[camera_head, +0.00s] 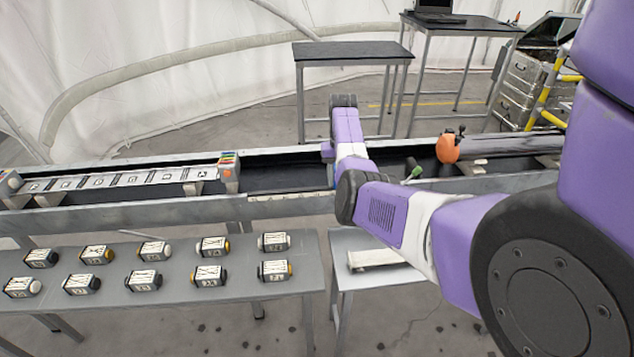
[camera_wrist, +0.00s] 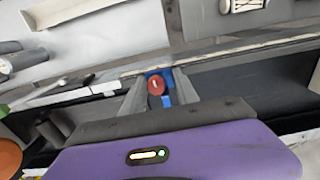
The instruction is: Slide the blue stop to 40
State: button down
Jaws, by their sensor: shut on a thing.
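The blue stop (camera_wrist: 166,75) shows in the wrist view, with a round red knob (camera_wrist: 156,85) on it. It sits at the edge of the rail, beside a pale scale strip (camera_wrist: 225,43) whose numbers I cannot read. My gripper (camera_wrist: 160,92) has its two grey fingers on either side of the stop and is shut on it. In the head view my own arm hides the fingers and the stop. The scale strip (camera_head: 283,197) shows there along the near rail, left of my arm.
A long metal trough (camera_head: 270,207) crosses the scene, with a printed strip (camera_head: 110,180) at left and an orange part (camera_head: 447,148) at right. A grey table (camera_head: 180,310) in front holds several labelled blocks. A small table (camera_head: 350,50) stands behind.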

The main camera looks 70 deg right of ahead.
jog(key=shift+s+d, duration=0.3)
jog(key=shift+s, duration=0.45)
jog(key=shift+s+d, duration=0.3)
jog(key=shift+s, duration=0.5)
jog(key=c, duration=0.9)
grip_release()
jog(key=shift+d, duration=0.1)
jog(key=shift+r, duration=0.25)
notch_tip(320, 180, up, 7)
jog(key=shift+r+b, duration=0.15)
jog(key=shift+b, duration=0.35)
